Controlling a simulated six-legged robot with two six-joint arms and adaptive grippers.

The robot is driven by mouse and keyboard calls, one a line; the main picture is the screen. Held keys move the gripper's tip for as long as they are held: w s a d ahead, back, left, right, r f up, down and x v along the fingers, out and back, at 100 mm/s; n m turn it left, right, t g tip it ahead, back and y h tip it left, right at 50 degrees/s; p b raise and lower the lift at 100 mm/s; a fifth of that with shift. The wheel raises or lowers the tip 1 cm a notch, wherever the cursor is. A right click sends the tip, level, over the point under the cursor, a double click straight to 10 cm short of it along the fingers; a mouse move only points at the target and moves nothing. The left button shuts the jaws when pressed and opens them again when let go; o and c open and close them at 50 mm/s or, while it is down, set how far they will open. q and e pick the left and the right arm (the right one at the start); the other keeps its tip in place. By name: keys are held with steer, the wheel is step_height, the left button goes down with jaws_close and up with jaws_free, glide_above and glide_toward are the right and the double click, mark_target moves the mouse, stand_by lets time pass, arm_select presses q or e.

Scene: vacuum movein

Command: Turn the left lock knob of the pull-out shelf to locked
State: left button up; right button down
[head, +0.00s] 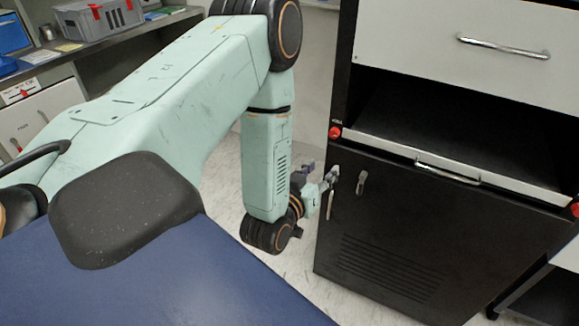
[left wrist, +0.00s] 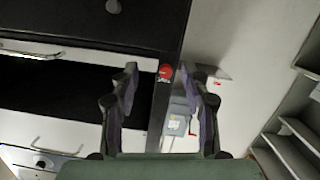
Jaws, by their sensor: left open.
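The left lock knob (head: 335,132) is a small red knob on the dark cabinet frame, at the left end of the pull-out shelf's pale front (head: 400,148). In the left wrist view the red knob (left wrist: 165,71) shows between the two fingertips, beyond them and apart from them. The pale shelf front (left wrist: 95,60) runs left from it there. My left gripper (head: 322,180) is open and empty, below the knob in the head view, in front of the cabinet's left edge; its fingers (left wrist: 168,84) spread wide. I cannot read the knob's turn. My right gripper is not seen.
A second red knob (head: 575,209) is at the shelf's right end. The shelf has a silver handle (head: 447,171). Below is a black door with a latch (head: 361,182); above is a white drawer (head: 460,45). A blue surface (head: 180,280) fills the lower left.

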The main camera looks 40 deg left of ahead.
arm_select(q)
steer(key=s+d+f+m+g+h, duration=0.1)
steer(key=s+d+f+g, duration=0.1)
steer(key=s+f+g, duration=0.2)
steer(key=s+d+f+m+g+h+p, duration=0.1)
steer(key=s+d+f+g, duration=0.2)
steer(key=s, duration=0.6)
steer(key=s+d+f+m+g+h+p, duration=0.1)
steer(key=s+d+f+g, duration=0.2)
steer(key=s+f, duration=0.3)
steer(key=shift+s+d+g, duration=0.25)
steer(key=shift+s+g, duration=0.2)
steer(key=shift+g, duration=0.35)
steer(key=shift+f, duration=0.1)
steer(key=s+d+m+g, duration=0.1)
steer(key=s+g, duration=0.3)
steer(key=s, duration=0.7)
steer(key=shift+f, duration=0.45)
steer(key=shift+d, duration=0.1)
